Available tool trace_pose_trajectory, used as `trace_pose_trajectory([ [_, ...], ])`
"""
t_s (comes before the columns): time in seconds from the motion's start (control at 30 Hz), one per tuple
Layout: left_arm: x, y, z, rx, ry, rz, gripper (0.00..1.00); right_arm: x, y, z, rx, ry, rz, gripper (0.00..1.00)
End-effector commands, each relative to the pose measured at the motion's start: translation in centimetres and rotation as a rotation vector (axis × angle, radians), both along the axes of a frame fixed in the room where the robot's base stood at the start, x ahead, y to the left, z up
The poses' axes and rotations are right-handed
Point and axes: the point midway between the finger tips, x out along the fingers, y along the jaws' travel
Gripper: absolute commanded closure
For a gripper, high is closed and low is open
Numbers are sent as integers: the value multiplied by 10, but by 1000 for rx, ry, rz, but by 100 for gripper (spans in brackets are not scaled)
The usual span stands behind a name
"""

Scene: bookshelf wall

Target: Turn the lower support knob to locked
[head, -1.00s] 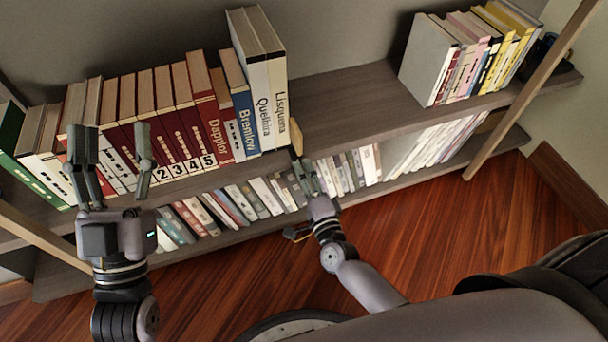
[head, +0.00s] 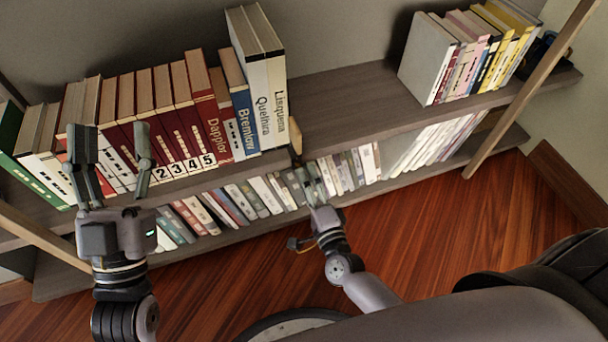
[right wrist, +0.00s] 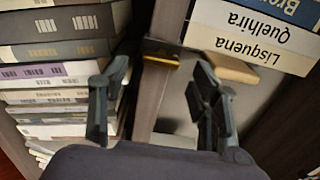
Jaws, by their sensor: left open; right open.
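My right gripper (head: 308,186) is open in front of the shelf edge, beside the lower row of books. In the right wrist view its two fingers (right wrist: 158,85) stand apart, with the board's edge between them and nothing held. A small dark part with an orange-yellow edge (right wrist: 162,54) sits on that board beyond the fingertips, apart from them. It may be a support knob, but I cannot tell its setting. In the head view a small dark piece (head: 295,155) shows at the upper shelf's front edge. My left gripper (head: 117,150) is open and empty before the upper books.
The upper shelf (head: 350,105) has a bare stretch between the white Lisquena book (head: 274,105) and the grey and yellow books at right. A wooden block (head: 295,137) stands beside Lisquena. Lower books (head: 260,195) fill the lower shelf closely. A slanting wooden post (head: 520,100) stands at right.

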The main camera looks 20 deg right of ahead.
Motion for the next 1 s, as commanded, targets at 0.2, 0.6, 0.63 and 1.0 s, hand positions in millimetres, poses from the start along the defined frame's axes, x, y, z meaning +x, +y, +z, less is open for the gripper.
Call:
trace_pose_trajectory([
  [0.2,0,0,0,1,1,1,45,-50,-2,-1,0,4,1,43],
  [0.6,0,0,-1,2,1,1,45,-90,-3,0,2,-1,-1,43],
  [0.63,0,0,-1,2,1,1,45,-90,-3,0,2,-1,-1,43],
  [1.0,0,0,-1,2,2,1,45,-90,-3,0,1,0,-1,43],
])
